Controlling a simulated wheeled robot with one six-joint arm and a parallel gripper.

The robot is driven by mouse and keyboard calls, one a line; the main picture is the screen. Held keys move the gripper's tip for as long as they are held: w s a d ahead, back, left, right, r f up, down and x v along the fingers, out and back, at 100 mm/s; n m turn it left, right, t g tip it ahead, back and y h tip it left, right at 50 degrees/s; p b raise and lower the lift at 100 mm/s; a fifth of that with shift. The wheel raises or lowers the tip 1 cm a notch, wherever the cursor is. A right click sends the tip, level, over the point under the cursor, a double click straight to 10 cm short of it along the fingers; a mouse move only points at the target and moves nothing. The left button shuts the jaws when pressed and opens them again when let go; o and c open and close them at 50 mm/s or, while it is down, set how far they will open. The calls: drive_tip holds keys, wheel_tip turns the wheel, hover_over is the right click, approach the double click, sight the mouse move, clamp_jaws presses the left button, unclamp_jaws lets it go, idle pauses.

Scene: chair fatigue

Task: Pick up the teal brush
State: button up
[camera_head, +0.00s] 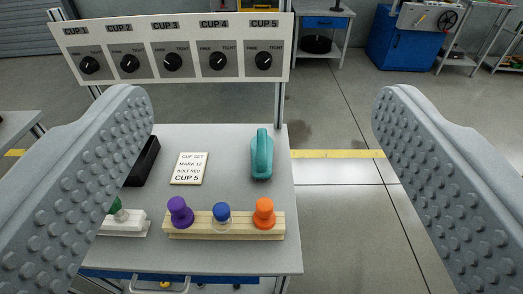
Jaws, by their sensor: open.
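The teal brush (261,156) stands on the grey table (215,143), right of its middle and near the right edge. Its rounded teal handle faces up, and a darker underside shows at its base. My gripper (262,110) is open, with its two grey studded fingers wide apart at the left and right of the view. The brush lies between the fingers in the picture, farther off and touching neither. Nothing is held.
A panel (175,50) with several cup dials stands behind the table. A card (189,168) reading "CUP 5" lies left of the brush. A wooden rack (245,229) in front holds purple (180,212), blue (222,213) and orange (264,212) knobs. A black object (143,162) lies left.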

drive_tip(key=shift+o, duration=0.4)
drive_tip(key=shift+w, duration=0.1)
drive_tip(key=g, duration=1.3)
hover_over(262, 140)
drive_tip(key=s, duration=0.6)
wheel_tip(262, 140, down, 20)
drive_tip(key=x, duration=1.7)
drive_tip(key=shift+w+f, duration=0.25)
drive_tip(key=shift+w, duration=0.05)
drive_tip(key=shift+c, duration=0.4)
drive_tip(key=c, duration=1.1)
drive_tip(key=shift+r, duration=0.1)
